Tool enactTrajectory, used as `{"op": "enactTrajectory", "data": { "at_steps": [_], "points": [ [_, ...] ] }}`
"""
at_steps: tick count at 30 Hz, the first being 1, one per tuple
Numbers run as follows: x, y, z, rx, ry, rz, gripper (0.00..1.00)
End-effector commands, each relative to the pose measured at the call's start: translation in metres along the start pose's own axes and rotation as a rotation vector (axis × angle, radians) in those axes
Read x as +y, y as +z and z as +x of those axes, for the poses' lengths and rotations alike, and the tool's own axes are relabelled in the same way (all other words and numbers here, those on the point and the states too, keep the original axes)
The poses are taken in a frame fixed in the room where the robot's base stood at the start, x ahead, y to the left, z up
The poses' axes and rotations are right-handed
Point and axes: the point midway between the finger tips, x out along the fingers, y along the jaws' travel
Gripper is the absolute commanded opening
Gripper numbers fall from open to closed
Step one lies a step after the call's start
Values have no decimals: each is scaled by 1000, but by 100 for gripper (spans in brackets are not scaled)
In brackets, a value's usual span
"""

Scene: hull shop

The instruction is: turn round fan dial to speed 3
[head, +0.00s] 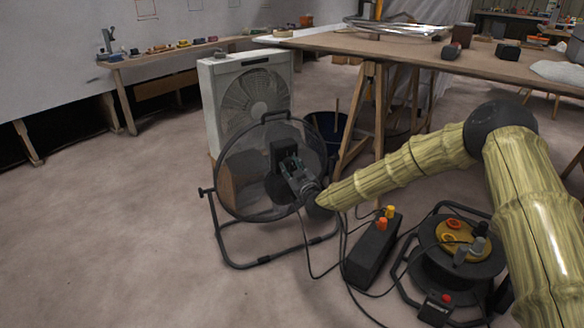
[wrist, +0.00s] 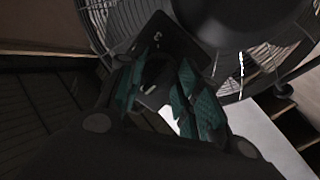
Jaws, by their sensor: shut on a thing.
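The round fan (head: 240,165) stands on the floor on a dark tube frame, with a round wire cage. In the head view my gripper (head: 291,165) is at the dark control box (head: 278,152) on the back of the fan. In the wrist view the box's dark panel (wrist: 172,38) with small pale marks shows between and beyond the fingers. My gripper (wrist: 160,92) has teal pads and is shut on the fan dial, which is mostly hidden between the fingers. I cannot read which speed the dial points to.
A white box fan (head: 245,90) stands behind the round fan. A cable reel (head: 455,250) and a black box with orange knobs (head: 372,250) sit on the floor to the right, with loose cables. A wooden workbench (head: 400,48) stands behind. The floor at left is clear.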

Motion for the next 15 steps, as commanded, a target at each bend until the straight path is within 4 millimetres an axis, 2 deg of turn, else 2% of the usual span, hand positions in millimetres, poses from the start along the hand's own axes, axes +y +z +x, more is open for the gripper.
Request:
{"op": "enactTrajectory", "data": {
  "at_steps": [15],
  "points": [
    [3,-4,0,-30,-14,422,10]
  ]
}}
